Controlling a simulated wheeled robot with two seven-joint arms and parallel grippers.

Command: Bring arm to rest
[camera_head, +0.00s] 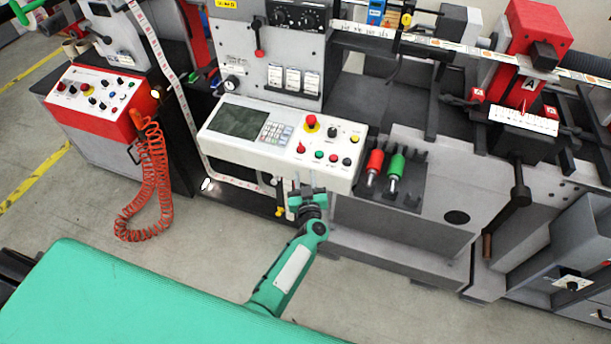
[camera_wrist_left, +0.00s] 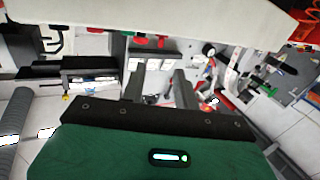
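My left arm reaches up from the bottom middle of the head view. Its gripper (camera_head: 306,186) is in front of and just below the lower edge of the white control panel (camera_head: 225,145). The two fingers stand apart with nothing visible between them. I cannot tell whether they touch the panel. In the left wrist view the two dark fingers (camera_wrist_left: 158,84) also show a clear gap, and a pale panel edge (camera_wrist_left: 150,14) crosses the top. My right arm and gripper are in neither view.
The label rewinder (camera_head: 400,220) fills the middle and right. A red (camera_head: 375,162) and a green (camera_head: 396,165) handled tool sit in a dark holder right of the panel. A coiled orange hose (camera_head: 150,185) hangs from the left cabinet (camera_head: 100,100).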

